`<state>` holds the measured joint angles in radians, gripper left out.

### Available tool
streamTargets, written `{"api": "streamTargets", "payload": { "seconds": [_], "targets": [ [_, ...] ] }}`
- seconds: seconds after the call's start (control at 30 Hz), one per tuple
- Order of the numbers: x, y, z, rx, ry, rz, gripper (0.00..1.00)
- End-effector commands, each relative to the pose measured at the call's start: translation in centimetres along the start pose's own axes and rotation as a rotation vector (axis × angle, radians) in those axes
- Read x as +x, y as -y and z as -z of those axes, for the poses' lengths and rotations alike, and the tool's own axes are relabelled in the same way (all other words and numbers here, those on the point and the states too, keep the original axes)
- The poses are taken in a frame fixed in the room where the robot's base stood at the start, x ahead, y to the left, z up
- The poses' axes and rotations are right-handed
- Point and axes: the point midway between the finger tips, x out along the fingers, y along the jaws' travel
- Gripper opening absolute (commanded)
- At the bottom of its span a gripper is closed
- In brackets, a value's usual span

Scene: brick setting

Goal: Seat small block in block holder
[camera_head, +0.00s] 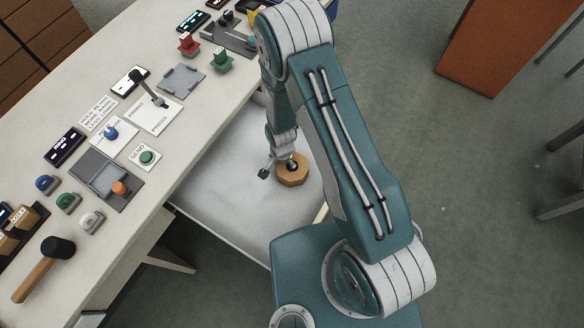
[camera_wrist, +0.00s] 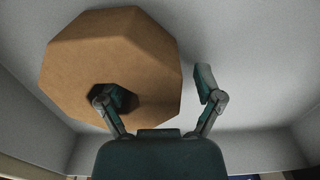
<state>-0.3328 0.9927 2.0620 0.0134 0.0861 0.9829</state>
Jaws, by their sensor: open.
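A wooden eight-sided piece (camera_head: 294,178) with a dark hole lies in an open white drawer (camera_head: 225,185). It also fills the upper left of the wrist view (camera_wrist: 75,65). My gripper (camera_head: 277,169) is open over it. In the wrist view (camera_wrist: 154,88) the left finger is at the hole and the right finger is just outside the piece's right edge. I cannot tell whether either finger touches it. Small wooden blocks (camera_head: 28,217) with lettering sit in a black holder (camera_head: 38,230) at the table's left edge; I cannot tell which is the task's block.
The white table (camera_head: 60,130) carries a mallet (camera_head: 38,275), several buttons, a lever (camera_head: 150,88), a grey tray with an orange knob (camera_head: 119,187), a grey plate (camera_head: 181,80), and red (camera_head: 188,44) and green (camera_head: 221,60) pieces. The drawer walls surround my gripper.

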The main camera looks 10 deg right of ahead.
Motion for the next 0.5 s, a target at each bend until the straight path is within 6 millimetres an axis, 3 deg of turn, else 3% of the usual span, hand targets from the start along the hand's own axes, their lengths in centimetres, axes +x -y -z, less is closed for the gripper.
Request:
{"api": "streamTargets", "payload": {
  "seconds": [0.13,0.17,0.33,0.5],
  "targets": [
    [-0.02,0.04,-0.02,-0.001,0.000,0.000,0.85],
    [-0.02,0.04,-0.02,-0.001,0.000,0.000,0.76],
    [-0.03,0.03,-0.01,-0.001,0.000,0.000,0.00],
    [-0.03,0.02,0.01,-0.001,0.000,0.000,0.00]
  ]
}}
